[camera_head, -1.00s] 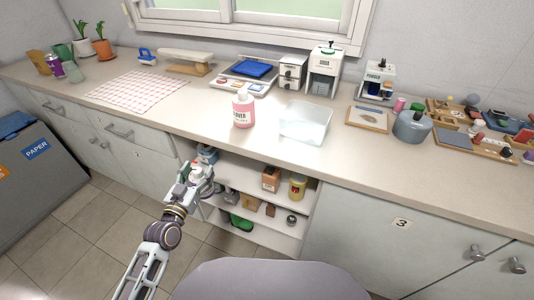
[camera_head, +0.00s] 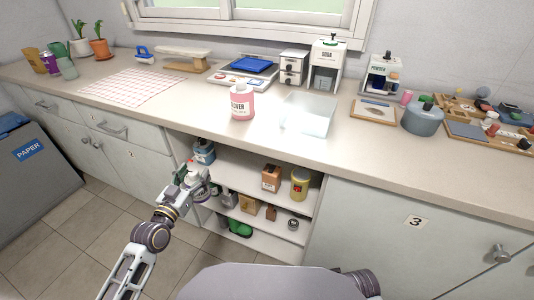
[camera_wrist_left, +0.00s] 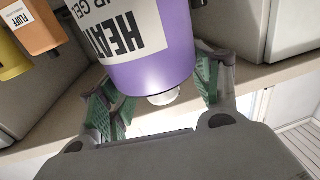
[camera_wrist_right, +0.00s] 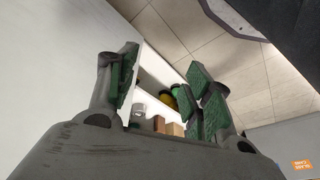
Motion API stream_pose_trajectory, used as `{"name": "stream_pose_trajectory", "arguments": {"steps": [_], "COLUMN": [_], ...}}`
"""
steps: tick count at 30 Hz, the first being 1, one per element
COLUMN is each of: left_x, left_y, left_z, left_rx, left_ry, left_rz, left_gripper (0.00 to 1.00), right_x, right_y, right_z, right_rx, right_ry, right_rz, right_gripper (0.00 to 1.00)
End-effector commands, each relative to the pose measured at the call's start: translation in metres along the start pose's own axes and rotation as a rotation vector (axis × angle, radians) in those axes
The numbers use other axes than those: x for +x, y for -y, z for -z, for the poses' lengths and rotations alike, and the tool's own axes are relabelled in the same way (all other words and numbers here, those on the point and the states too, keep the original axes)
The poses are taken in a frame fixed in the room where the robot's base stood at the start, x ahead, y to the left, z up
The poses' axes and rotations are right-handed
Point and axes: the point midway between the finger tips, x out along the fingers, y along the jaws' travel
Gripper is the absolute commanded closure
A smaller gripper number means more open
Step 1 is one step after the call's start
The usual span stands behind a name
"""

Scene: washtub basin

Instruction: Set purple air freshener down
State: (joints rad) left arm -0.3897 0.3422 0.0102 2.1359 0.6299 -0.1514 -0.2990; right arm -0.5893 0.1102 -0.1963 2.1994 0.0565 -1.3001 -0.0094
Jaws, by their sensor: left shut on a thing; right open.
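The purple air freshener (camera_wrist_left: 155,62), with a white label reading "AIR GEL", fills the top middle of the left wrist view. My left gripper (camera_head: 192,176) is shut on it at the left front of the open shelves. Its green-padded fingers stand on either side of the container in the left wrist view. In the head view the gripper mostly hides the air freshener. I cannot tell whether it touches a shelf. My right gripper (camera_wrist_right: 165,90) is open and empty in its wrist view, away from the shelves.
The open shelves (camera_head: 262,208) hold a blue container (camera_head: 204,152), an orange-brown box (camera_head: 271,178), a yellow can (camera_head: 299,184) and several smaller things. On the counter above are a pink bottle (camera_head: 242,103) and a clear bin (camera_head: 307,116). Closed cabinets flank the shelves.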

Motion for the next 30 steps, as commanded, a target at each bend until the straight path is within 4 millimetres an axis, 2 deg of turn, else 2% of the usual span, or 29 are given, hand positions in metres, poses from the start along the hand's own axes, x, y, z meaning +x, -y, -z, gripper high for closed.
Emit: {"name": "stream_pose_trajectory", "arguments": {"steps": [6, 15, 30], "left_x": [0.002, 0.004, 0.004], "left_y": [0.003, 0.004, 0.005], "left_z": [-0.013, -0.021, -0.021], "left_rx": [0.003, 0.004, 0.004], "left_ry": [0.0, 0.002, 0.003], "left_rz": [-0.013, -0.025, -0.027], "left_gripper": [0.83, 0.83, 0.83], "right_x": [-0.015, -0.035, -0.04], "right_y": [0.003, 0.005, 0.006], "right_z": [0.002, 0.003, 0.004], "right_rx": [-0.004, -0.009, -0.009], "right_ry": [-0.014, -0.027, -0.028], "right_rz": [0.007, 0.013, 0.014], "right_gripper": [0.49, 0.49, 0.49]}}
